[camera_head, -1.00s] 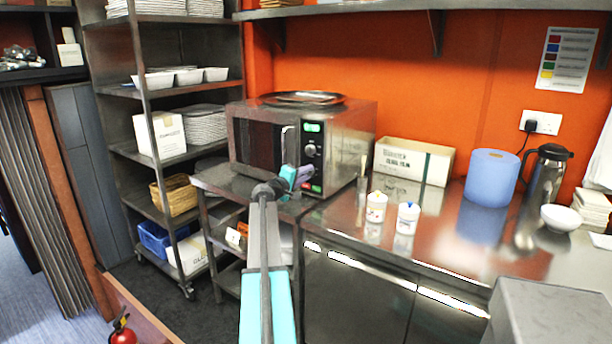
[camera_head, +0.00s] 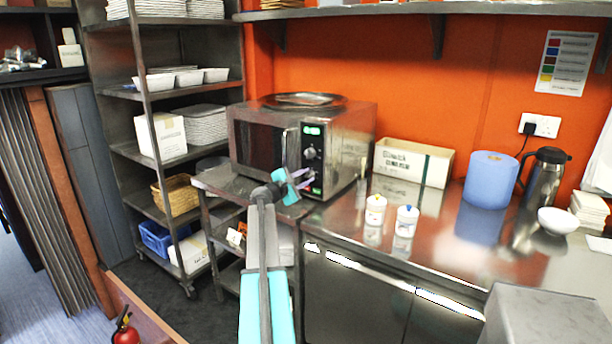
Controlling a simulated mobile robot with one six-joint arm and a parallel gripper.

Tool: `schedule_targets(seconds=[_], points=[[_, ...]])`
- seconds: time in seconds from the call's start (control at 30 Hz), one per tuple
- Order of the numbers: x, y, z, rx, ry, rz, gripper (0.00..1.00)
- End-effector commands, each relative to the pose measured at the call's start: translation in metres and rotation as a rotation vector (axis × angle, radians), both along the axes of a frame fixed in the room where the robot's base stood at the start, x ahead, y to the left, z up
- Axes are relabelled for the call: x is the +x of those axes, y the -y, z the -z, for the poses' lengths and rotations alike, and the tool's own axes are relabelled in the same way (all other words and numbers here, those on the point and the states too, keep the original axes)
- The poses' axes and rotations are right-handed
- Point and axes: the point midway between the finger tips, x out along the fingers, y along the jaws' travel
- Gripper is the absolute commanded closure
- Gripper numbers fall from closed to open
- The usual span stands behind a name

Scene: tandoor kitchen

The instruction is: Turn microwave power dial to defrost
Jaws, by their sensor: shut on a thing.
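The microwave (camera_head: 345,140) is a steel box on a metal stand, with a dark door and a control panel on its right front. A green display is lit at the panel's top. An upper round dial (camera_head: 311,153) shows below the display. My gripper (camera_head: 308,175), with purple fingers, is at the lower part of the panel, below that dial. It is shut on what looks like a lower dial, mostly hidden by the fingers. The dial's marks and pointer are too small to read.
A round metal tray (camera_head: 303,100) lies on the microwave. To the right, the steel counter (camera_head: 450,235) holds two small white pots (camera_head: 375,208), a cardboard box (camera_head: 413,162), a blue roll (camera_head: 490,180) and a flask (camera_head: 545,178). A shelf rack (camera_head: 155,90) stands left.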

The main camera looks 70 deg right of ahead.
Motion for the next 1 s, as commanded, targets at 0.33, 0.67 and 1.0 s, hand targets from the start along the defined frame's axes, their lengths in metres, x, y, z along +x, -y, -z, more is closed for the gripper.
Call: schedule_targets(seconds=[0.33, 0.67, 1.0], points=[[-0.0016, -0.0006, 0.0021, 0.029, -0.098, 0.004, 0.98], [-0.0017, -0.0006, 0.0025, 0.030, -0.102, 0.005, 0.98], [-0.0007, -0.0003, 0.0014, 0.029, -0.101, 0.002, 0.57]])
